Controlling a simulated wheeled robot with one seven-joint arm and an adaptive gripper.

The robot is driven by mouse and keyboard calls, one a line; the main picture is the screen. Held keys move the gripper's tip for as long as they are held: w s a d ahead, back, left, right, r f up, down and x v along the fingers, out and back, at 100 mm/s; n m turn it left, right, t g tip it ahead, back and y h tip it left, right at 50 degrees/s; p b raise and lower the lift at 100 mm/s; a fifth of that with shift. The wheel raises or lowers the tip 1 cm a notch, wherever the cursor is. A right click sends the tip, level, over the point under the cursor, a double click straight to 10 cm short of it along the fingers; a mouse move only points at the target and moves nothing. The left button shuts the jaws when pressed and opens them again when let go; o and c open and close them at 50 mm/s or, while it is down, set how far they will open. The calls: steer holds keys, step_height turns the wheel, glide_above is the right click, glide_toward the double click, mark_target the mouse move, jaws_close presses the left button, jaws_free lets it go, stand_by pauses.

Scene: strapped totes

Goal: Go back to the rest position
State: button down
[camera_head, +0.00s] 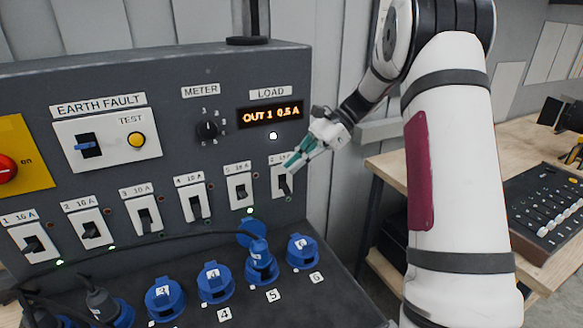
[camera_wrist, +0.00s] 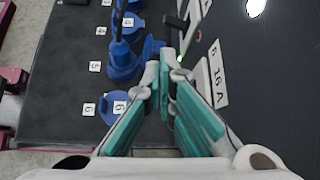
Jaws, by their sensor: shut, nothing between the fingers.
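My gripper (camera_head: 296,160) has teal fingers and is shut with nothing between them. In the head view its tips are in front of the rightmost breaker switch (camera_head: 284,181) on the dark panel (camera_head: 190,82); I cannot tell whether they touch it. In the wrist view the shut fingertips (camera_wrist: 168,68) point along the panel, near a white label reading 16 A (camera_wrist: 217,75). My white arm comes in from the right in the head view.
Blue sockets, including number 6 (camera_head: 302,251), line the panel's lower ledge; a plug (camera_head: 259,255) with a cable sits in socket 5. A wooden bench (camera_head: 395,166) with a mixer (camera_head: 548,205) stands at right. The load display (camera_head: 270,115) reads OUT 1 0.5 A.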

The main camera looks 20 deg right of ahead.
stand_by(0.3)
steer(key=s+a+r+n+h, duration=0.3)
steer(key=s+a+r+n, duration=0.1)
steer(key=s, duration=0.3)
steer(key=s+a+r+n+h, duration=0.3)
steer(key=s+a+r+n, duration=0.15)
steer(key=s, duration=0.25)
steer(key=s+a+n+t+h, duration=0.1)
steer(key=s+n+t+h, duration=0.3)
steer(key=s+n, duration=0.5)
steer(key=s, duration=0.6)
steer(key=shift+s+f+t, duration=0.15)
steer(key=shift+f+t, duration=0.15)
steer(key=shift+f, duration=0.05)
steer(key=shift+a, duration=0.15)
